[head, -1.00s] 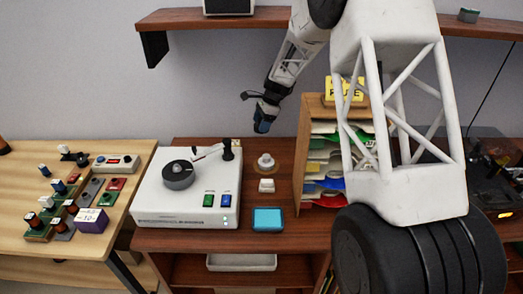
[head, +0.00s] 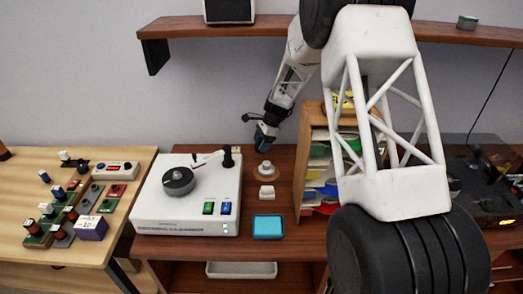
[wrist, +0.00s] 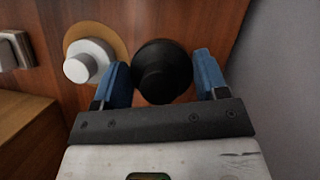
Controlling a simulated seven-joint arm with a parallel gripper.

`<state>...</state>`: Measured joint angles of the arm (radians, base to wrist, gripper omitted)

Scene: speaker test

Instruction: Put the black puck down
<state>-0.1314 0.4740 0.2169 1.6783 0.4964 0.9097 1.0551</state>
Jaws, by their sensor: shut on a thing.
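The black puck (wrist: 163,72) sits between the two blue fingers of my gripper (wrist: 163,78) in the wrist view. The gripper is shut on it. In the head view my gripper (head: 264,140) is low over the back of the brown wooden bench (head: 296,160), behind a white knob on a tan disc (head: 265,171). I cannot make out the puck in the head view. In the wrist view the white knob (wrist: 88,62) stands just left of my left finger. I cannot tell whether the puck touches the bench top.
A white record player (head: 185,222) stands left of the gripper. A white block (head: 267,192) and a blue tray (head: 268,227) lie in front of the knob. A wooden rack of sleeves (head: 310,140) stands close on the right. The wall is behind.

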